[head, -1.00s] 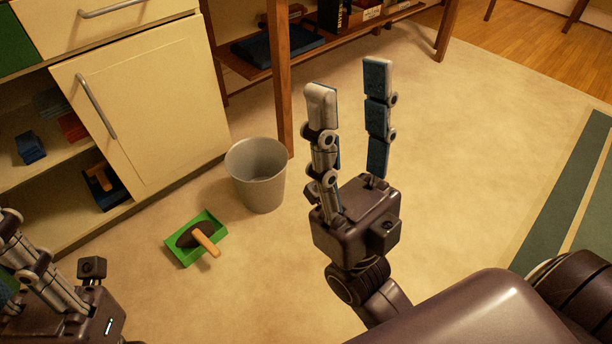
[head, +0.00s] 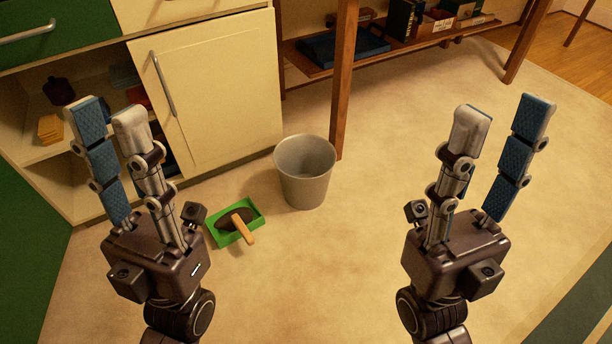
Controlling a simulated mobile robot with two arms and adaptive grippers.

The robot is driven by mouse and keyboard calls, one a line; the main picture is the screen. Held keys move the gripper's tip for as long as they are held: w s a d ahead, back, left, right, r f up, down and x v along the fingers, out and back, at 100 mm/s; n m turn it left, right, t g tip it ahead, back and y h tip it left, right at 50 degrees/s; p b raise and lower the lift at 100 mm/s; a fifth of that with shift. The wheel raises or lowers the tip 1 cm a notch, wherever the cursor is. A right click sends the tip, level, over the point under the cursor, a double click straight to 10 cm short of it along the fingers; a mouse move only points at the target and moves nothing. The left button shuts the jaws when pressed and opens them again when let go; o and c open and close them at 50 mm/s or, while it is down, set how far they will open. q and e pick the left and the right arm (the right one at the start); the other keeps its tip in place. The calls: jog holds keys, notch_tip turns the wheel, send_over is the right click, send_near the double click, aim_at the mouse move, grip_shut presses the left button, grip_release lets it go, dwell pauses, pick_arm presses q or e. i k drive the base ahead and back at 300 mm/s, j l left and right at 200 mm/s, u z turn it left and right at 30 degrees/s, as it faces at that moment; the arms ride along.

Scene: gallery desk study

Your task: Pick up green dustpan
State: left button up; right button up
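The green dustpan (head: 257,208) lies on the beige floor, left of centre in the head view. A brush with a dark head and a wooden handle (head: 243,228) lies in it. My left gripper (head: 112,112) is raised to the left of the dustpan, with its fingers apart and nothing between them. My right gripper (head: 502,116) is raised well to the right of the dustpan, also with its fingers apart and empty. Neither gripper touches the dustpan.
A grey bin (head: 305,172) stands just behind and right of the dustpan. A cream cabinet (head: 215,95) with open shelves stands at the back left. A wooden table leg (head: 344,80) rises behind the bin.

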aim_at(236, 221)
jog(key=i+l+u, duration=0.7)
jog(key=i, duration=0.15)
jog(key=i+l+u, duration=0.4)
